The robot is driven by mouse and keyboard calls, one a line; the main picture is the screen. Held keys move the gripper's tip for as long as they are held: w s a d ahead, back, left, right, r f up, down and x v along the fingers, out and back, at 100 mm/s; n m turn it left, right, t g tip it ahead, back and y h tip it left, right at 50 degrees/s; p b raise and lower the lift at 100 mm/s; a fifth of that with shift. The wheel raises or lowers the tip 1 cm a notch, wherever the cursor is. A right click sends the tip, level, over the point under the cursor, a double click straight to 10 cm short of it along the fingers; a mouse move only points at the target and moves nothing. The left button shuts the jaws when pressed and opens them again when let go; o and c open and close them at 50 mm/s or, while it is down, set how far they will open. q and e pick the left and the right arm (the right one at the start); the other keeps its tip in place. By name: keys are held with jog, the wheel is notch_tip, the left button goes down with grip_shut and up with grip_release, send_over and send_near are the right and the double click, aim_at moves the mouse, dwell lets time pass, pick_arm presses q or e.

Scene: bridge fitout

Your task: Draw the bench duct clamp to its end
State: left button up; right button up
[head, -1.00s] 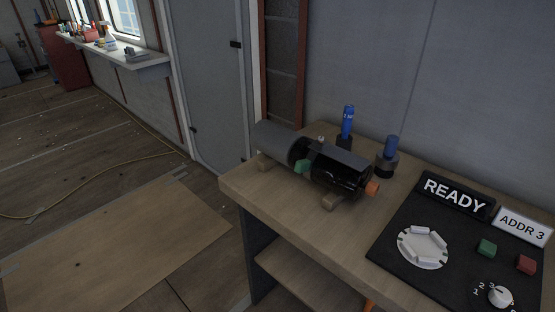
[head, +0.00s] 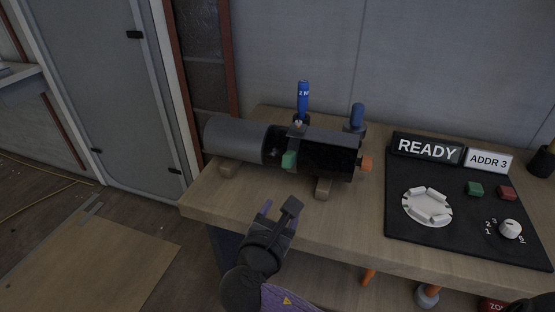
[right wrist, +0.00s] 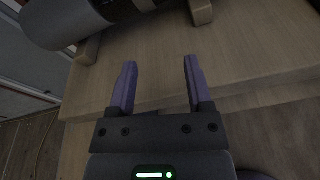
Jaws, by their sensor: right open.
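The duct lies across wooden cradles on the bench (head: 290,222). Its grey cylinder (head: 236,138) is at the left and its glossy black section (head: 328,155) at the right. A dark clamp band with a green block (head: 289,160) sits around the middle, where the two sections meet. An orange end piece (head: 366,163) sticks out at the right. My right gripper (head: 278,208) is in front of the duct near the bench's front edge, open and empty. In the right wrist view its fingers (right wrist: 156,85) are apart over bare wood, with the grey cylinder (right wrist: 62,20) at upper left. My left gripper is not in view.
A blue-topped tool (head: 303,98) and a blue-handled piece (head: 357,117) stand behind the duct. At the right, a black panel (head: 410,245) holds a READY sign (head: 428,148), a white ring, green and red buttons and a dial.

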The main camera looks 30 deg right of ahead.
aim_at(285, 166)
jog(key=w+d+r+n+b, duration=0.1)
jog(key=w+d, duration=0.1)
jog(key=w+d+r+n+t+h+b, duration=0.1)
jog(key=w+d, duration=0.1)
jog(key=w, duration=0.1)
jog(key=w+d+r+h+b, duration=0.1)
jog(key=w+d+r+b, duration=0.1)
jog(key=w+d, duration=0.1)
jog(key=shift+w+d+n, duration=0.1)
jog(key=shift+w+n, duration=0.15)
jog(key=shift+n, duration=0.15)
jog(key=shift+t, duration=0.3)
grip_shut()
dwell(0.5)
